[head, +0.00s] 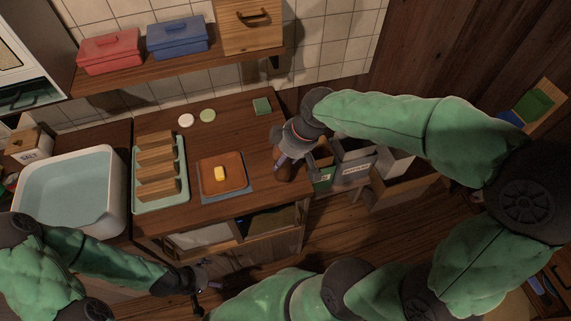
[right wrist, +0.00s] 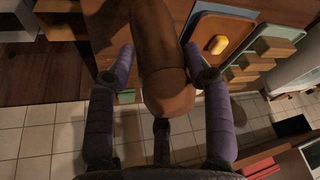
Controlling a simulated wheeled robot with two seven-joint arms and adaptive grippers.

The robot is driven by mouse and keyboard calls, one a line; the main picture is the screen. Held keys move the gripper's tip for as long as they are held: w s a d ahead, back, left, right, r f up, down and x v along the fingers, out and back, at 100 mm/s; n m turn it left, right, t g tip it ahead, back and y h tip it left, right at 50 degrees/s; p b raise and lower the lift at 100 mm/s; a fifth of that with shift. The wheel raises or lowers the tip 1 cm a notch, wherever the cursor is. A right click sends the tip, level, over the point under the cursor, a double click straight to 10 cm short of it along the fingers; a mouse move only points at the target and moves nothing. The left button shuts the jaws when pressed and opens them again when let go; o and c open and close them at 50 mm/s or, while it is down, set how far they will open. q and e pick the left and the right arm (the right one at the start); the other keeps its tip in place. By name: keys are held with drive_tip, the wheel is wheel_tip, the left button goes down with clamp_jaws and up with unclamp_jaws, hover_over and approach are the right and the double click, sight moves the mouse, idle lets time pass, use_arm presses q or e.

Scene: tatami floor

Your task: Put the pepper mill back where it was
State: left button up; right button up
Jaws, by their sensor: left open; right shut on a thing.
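The brown wooden pepper mill (right wrist: 163,45) is between the purple fingers of my right gripper (right wrist: 158,62), which is shut on it. In the head view the right gripper (head: 295,150) is at the counter's right edge, and the mill (head: 286,171) shows partly below it. I cannot tell whether the mill touches the counter (head: 235,133). On the counter's back part are a white disc (head: 186,120), a pale green disc (head: 207,116) and a dark green square (head: 262,105), all bare. My left gripper (head: 203,287) is open and empty, low in front of the counter.
A brown board (head: 210,184) with a yellow block (head: 220,174) lies left of the mill. A pale green tray (head: 141,194) with wooden racks and a white basin (head: 118,205) are farther left. A shelf (head: 135,71) holds red and blue boxes. Bins (head: 350,174) stand right of the counter.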

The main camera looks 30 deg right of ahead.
drive_tip(key=shift+w+d+f+b, duration=0.2)
drive_tip(key=shift+w+d+f, duration=0.2)
drive_tip(key=shift+f, duration=0.25)
drive_tip(key=shift+w+d+f+b, duration=0.25)
drive_tip(key=shift+w+f, duration=0.1)
drive_tip(key=shift+f, duration=0.25)
drive_tip(key=shift+w+d+f+b, duration=0.15)
drive_tip(key=shift+f+b, duration=0.15)
drive_tip(key=shift+f, duration=0.6)
drive_tip(key=shift+w+f+b, duration=0.1)
drive_tip(key=shift+f+b, duration=0.2)
drive_tip(key=shift+f, duration=0.55)
drive_tip(key=shift+f, duration=0.2)
drive_tip(key=o, duration=1.4)
drive_tip(key=shift+c, duration=0.2)
drive_tip(key=shift+r, duration=0.1)
drive_tip(key=p+v, duration=0.4)
drive_tip(key=v, duration=0.8)
